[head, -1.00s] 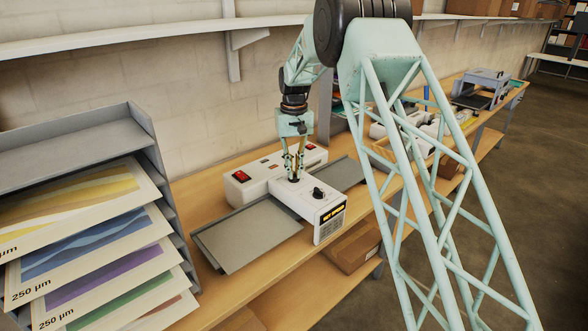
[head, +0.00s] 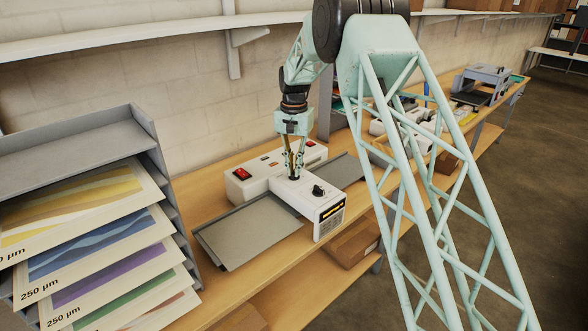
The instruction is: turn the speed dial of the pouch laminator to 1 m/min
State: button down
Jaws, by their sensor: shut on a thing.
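The white pouch laminator (head: 308,200) stands on the wooden bench with a grey tray on either side. My gripper (head: 294,176) points down onto its top, its fingers closed around a small dark dial that they mostly hide. I cannot read the dial's scale or pointer. A second black knob (head: 318,190) sits uncovered nearer the front end. An amber display (head: 332,210) is lit on the front face, too small to read. A red switch (head: 242,173) is at the machine's back left.
A grey rack (head: 140,130) with several printed sheets marked 250 µm stands at the left. Other machines (head: 488,80) stand farther along the bench (head: 215,200). A white wall shelf (head: 150,40) runs behind my arm.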

dwell(0.3)
jog(key=c, duration=2.8)
grip_release()
jog(key=shift+r, duration=0.1)
notch_tip(320, 180, up, 12)
jog(key=shift+f, duration=0.1)
